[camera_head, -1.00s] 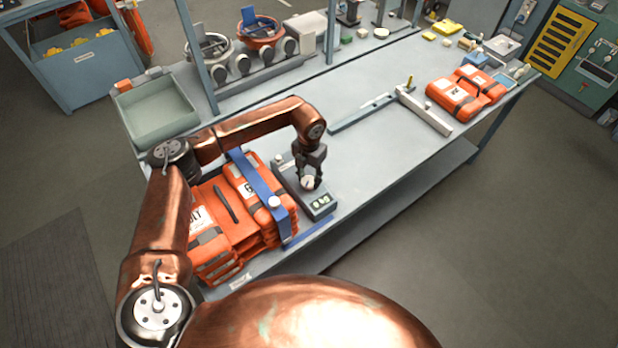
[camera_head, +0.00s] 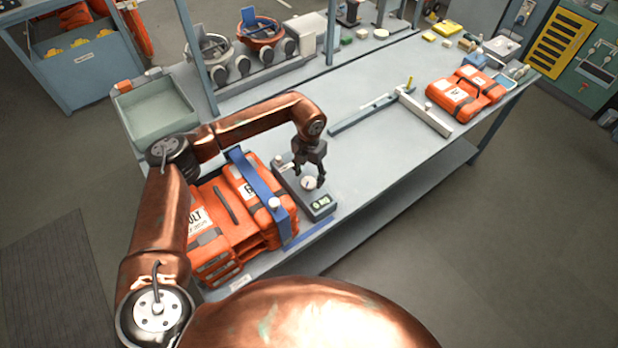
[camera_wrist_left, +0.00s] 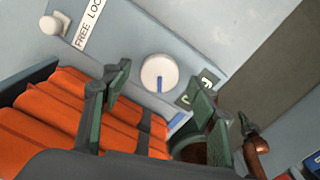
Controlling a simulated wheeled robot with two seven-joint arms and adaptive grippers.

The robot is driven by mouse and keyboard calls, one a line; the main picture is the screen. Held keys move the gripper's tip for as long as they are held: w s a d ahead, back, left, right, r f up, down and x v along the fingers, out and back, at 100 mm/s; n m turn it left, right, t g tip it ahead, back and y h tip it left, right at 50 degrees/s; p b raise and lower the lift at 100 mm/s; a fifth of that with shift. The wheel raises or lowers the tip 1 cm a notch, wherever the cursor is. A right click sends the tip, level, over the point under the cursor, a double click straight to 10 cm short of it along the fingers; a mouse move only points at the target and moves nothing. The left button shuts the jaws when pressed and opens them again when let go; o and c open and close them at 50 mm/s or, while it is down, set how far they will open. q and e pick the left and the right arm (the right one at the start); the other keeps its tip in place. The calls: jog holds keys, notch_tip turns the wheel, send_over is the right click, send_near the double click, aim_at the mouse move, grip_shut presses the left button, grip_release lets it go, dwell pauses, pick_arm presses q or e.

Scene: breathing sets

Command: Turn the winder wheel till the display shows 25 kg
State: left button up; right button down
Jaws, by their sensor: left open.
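The winder wheel (camera_head: 309,183) is a small white disc on top of a grey box (camera_head: 290,178) at the bench's near edge. In the left wrist view the wheel (camera_wrist_left: 158,70) carries a blue mark. The display (camera_head: 322,203) sits at the box's near end with lit figures too small to read; the wrist view shows it partly behind a finger. My left gripper (camera_head: 313,174) is open just above the wheel, fingers pointing down. In the wrist view its green-padded fingers (camera_wrist_left: 160,92) stand wide apart, with the wheel visible between them. My right gripper is out of view.
Orange packs (camera_head: 225,225) under a blue strap (camera_head: 262,188) lie left of the box. A white-knobbed lever (camera_wrist_left: 55,22) stands by a "FREE LOC…" label. A green tray (camera_head: 155,112) is at the left, more orange packs (camera_head: 465,92) at the right.

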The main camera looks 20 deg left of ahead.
aim_at(309, 181)
pick_arm(q)
notch_tip(309, 181, up, 10)
dwell(0.3)
jog(key=shift+r, duration=0.15)
